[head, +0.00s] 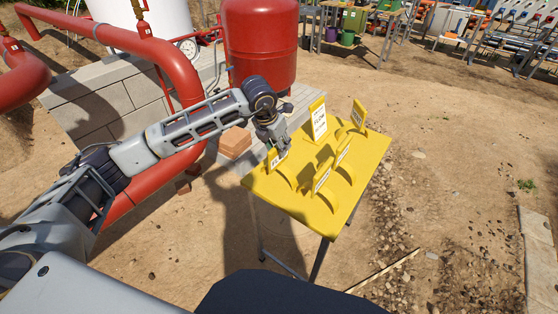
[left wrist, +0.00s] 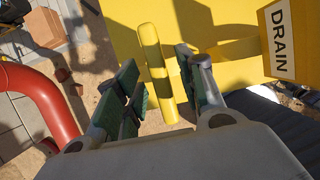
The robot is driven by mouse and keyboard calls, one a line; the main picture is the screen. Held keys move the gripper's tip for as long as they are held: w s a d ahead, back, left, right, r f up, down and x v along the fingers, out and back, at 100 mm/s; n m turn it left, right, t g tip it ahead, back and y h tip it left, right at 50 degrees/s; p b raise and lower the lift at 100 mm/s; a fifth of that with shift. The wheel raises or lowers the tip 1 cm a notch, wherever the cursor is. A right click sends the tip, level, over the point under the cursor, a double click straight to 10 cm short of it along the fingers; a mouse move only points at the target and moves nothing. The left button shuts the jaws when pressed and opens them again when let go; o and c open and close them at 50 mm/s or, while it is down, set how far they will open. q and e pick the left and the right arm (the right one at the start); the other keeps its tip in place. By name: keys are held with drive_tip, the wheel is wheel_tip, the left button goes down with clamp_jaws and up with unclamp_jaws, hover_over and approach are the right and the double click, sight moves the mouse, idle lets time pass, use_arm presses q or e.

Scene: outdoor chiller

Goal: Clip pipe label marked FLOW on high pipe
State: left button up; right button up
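My left gripper (head: 281,148) is over the near-left part of a yellow table (head: 300,206), at a yellow label (head: 274,160) whose visible letters look like "FL"; the rest is hidden by the gripper. In the left wrist view my left gripper (left wrist: 163,92) is open. The yellow edge of this label (left wrist: 157,72) lies between the two green-padded fingers, with gaps on both sides. The red pipe (head: 172,62) rises at the left, runs high and bends down; part of a red pipe also shows in the left wrist view (left wrist: 48,105). My right gripper is not in view.
Other yellow labels (head: 343,151) stand on the table, one marked DRAIN (left wrist: 281,38) close to the right finger. A taller yellow sign (head: 318,119) stands at the back. A red tank (head: 260,45) and block wall (head: 105,100) are behind. Open dirt lies to the right.

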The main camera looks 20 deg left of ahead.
use_arm(q)
clamp_jaws()
drive_tip(key=shift+r, duration=0.15)
drive_tip(key=shift+r+p, duration=1.45)
drive_tip(key=shift+r, duration=1.95)
drive_tip(key=shift+c, duration=2.4)
unclamp_jaws()
clamp_jaws()
drive_tip(key=shift+s+f, duration=0.1)
